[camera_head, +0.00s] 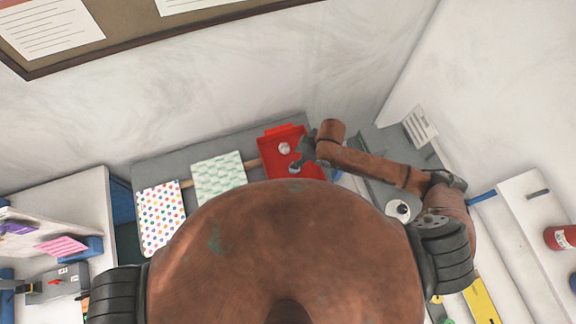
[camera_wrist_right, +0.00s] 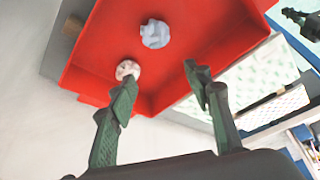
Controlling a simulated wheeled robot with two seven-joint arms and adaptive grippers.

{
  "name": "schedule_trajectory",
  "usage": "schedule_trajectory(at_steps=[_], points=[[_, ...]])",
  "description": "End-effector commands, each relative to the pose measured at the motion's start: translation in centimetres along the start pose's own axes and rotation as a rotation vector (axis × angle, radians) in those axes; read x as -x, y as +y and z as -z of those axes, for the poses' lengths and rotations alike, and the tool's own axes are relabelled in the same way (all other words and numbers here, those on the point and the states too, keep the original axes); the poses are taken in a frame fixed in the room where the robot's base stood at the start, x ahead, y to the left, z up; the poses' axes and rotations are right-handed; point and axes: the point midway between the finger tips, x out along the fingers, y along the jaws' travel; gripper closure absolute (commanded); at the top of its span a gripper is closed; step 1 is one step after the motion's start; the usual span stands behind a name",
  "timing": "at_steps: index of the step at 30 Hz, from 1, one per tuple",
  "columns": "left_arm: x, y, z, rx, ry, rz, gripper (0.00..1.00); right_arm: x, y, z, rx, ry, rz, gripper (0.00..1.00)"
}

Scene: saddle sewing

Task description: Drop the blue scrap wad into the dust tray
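The dust tray (camera_head: 270,134) is a red open tray on the grey work surface. It also shows in the right wrist view (camera_wrist_right: 95,45). The blue scrap wad (camera_wrist_right: 155,33) is a crumpled pale blue lump that lies inside the tray on its red floor. In the head view a bluish bit of it (camera_head: 294,168) shows beside my right gripper. My right gripper (camera_head: 304,156) is over the right side of the tray. In the wrist view its fingers (camera_wrist_right: 160,76) are apart with nothing between them. My left gripper is out of view.
A whitish wad (camera_wrist_right: 127,69) also lies in the tray, near its wall; the head view shows it too (camera_head: 285,148). A pale green patterned sheet (camera_head: 218,176) and a dotted sheet (camera_head: 160,215) lie left of the tray. A white roll (camera_head: 398,210) is to the right.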

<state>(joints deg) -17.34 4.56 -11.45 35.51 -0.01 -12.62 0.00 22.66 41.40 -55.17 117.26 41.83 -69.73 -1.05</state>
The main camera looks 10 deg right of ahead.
Motion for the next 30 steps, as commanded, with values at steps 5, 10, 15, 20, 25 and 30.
schedule_trajectory(at_steps=[5, 10, 15, 20, 25, 30], points=[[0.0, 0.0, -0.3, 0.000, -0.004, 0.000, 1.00, 0.0, 0.0, 0.0, 0.000, 0.000, 0.000, 0.46], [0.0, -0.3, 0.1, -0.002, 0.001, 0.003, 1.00, 0.0, 0.0, 0.0, 0.000, 0.000, 0.000, 0.46], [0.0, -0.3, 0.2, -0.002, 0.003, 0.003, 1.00, 1.1, 0.1, 0.0, 0.001, 0.001, -0.001, 0.46], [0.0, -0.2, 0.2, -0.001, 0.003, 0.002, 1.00, 4.0, 0.1, 0.0, 0.001, 0.000, -0.003, 0.46], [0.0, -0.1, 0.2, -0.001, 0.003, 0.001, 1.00, 7.7, 0.1, 0.0, 0.001, 0.001, -0.003, 0.46], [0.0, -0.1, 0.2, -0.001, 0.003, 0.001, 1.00, 10.4, 0.1, 0.0, 0.001, 0.000, -0.002, 0.46]])
